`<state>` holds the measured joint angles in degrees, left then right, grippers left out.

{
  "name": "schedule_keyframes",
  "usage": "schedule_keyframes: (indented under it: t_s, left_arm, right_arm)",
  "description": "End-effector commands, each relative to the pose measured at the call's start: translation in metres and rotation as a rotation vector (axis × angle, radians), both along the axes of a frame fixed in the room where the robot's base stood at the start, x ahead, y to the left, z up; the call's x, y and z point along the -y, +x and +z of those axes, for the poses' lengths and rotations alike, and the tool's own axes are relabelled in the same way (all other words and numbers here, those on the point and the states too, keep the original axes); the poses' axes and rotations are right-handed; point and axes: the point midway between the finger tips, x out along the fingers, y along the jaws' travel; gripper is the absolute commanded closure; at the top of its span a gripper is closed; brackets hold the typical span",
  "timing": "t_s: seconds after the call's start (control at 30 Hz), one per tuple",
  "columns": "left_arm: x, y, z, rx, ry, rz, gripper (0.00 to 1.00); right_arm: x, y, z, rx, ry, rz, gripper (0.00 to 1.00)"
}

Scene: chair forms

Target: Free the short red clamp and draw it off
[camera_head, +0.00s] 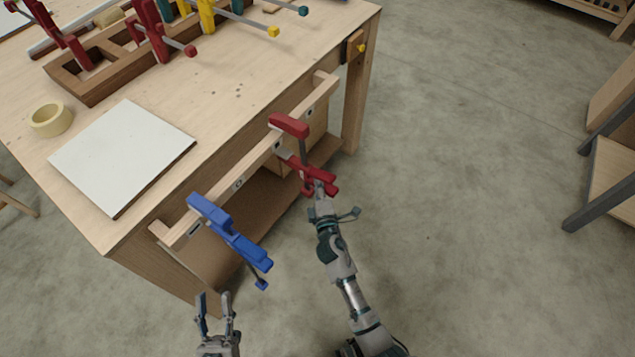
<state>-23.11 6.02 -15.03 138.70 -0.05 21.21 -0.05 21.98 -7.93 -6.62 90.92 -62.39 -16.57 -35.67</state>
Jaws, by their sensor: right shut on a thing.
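A short red clamp (290,125) sits on the wooden rail along the bench's front side, its fixed jaw on top and its lower red part (325,180) hanging outside the rail. My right gripper (318,190) is shut on the lower red part of this clamp and hides some of it. A blue clamp (228,229) sits on the same rail, nearer and to the left. My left gripper (216,310) is open and empty below the blue clamp, apart from it.
The wooden rail (258,160) runs along the bench (235,65). A white board (122,155) and a tape roll (50,120) lie on top. A wooden rack (105,85) holds more red, yellow and teal clamps. Concrete floor at right is clear up to a wooden frame (605,165).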

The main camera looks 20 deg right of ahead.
Motion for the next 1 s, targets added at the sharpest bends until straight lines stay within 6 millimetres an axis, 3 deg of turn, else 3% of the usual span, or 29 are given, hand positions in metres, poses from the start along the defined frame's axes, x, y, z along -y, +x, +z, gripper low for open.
schedule_keyframes:
  t_s: [1.0]
  left_arm:
    - [-0.006,-0.027,0.022,0.236,-0.081,0.007,0.6]
  right_arm:
    - [-0.001,-0.001,-0.019,-0.002,-0.004,0.002,1.0]
